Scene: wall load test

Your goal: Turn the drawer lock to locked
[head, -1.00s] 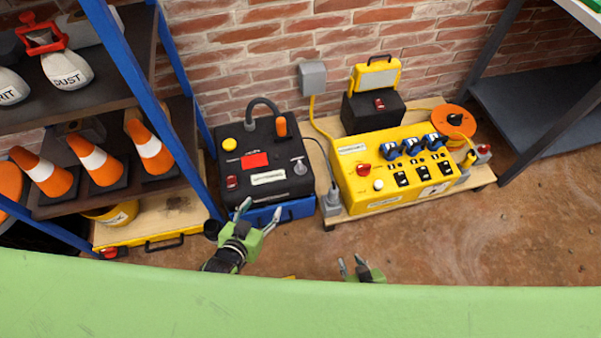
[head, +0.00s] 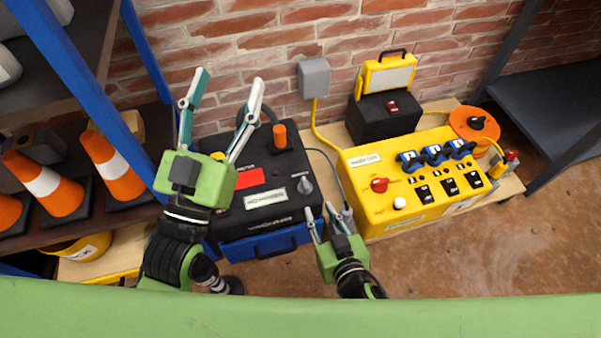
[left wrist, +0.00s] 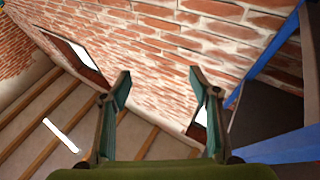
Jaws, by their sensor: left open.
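A black machine (head: 287,158) with a blue drawer front (head: 265,243) stands against the wall. A grey knob (head: 305,186) sits at the right of its top; whether it is the drawer lock I cannot tell. My left gripper (head: 229,82) is open and empty, raised in front of the machine's left part and hiding some of it. The left wrist view shows its parted fingers (left wrist: 160,74) facing brick wall, with no knob between them. My right gripper (head: 321,210) has its fingers apart at the machine's front right corner, below the knob, with nothing visible between them.
A yellow control box (head: 405,205) with switches stands to the right on a wooden board. A blue-framed shelf (head: 62,60) with orange cones (head: 112,168) is close on the left. Bare floor (head: 460,255) lies front right.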

